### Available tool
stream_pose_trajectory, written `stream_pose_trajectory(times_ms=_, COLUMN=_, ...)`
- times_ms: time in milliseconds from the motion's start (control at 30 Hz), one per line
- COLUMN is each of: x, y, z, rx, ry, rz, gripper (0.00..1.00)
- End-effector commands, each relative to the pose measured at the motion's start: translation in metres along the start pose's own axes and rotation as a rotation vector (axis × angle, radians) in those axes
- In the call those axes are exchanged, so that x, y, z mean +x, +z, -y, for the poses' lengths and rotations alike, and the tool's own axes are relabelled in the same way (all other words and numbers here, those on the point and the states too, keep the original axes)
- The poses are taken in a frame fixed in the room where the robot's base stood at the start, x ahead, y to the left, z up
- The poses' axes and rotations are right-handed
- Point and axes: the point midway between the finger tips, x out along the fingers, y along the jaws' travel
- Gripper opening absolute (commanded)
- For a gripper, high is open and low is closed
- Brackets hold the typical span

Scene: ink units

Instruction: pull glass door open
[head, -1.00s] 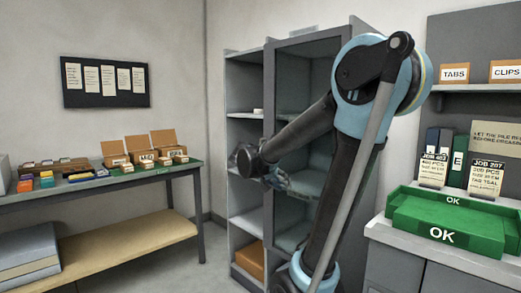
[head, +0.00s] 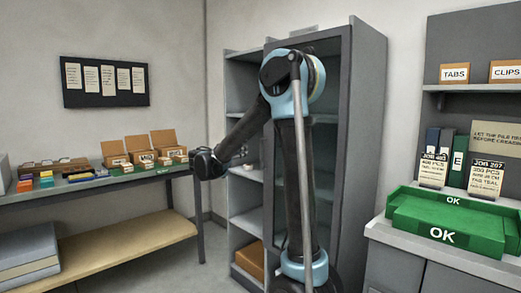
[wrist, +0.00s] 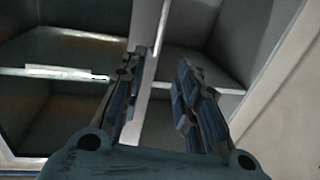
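The glass door (head: 326,140) is the dark-framed front on the right side of the tall grey cabinet. My arm covers much of it, and I cannot tell whether it stands ajar. My gripper (head: 238,158) is left of the door, in front of the cabinet's open shelves. In the wrist view my gripper (wrist: 157,62) has its two fingers apart, with nothing clearly held. A pale upright strip (wrist: 150,75) shows between them, with shelved compartments on both sides; I cannot tell whether it touches a finger. I cannot make out a handle.
A table (head: 160,172) with several small boxes stands at the left, close to my gripper. A counter (head: 385,232) with a green OK tray (head: 395,205) stands at the right. Some floor (head: 200,265) shows free between the table and the cabinet.

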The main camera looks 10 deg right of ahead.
Motion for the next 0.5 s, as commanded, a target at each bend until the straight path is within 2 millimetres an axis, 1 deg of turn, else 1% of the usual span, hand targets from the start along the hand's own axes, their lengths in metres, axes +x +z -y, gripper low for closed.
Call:
stream_pose_trajectory(times_ms=167, x=0.024, y=0.0, z=-0.002, rx=-0.001, ry=0.004, rz=0.001, gripper=0.3)
stream_pose_trajectory(times_ms=500, x=0.084, y=0.0, z=-0.003, rx=-0.001, ry=0.005, rz=0.002, gripper=0.3)
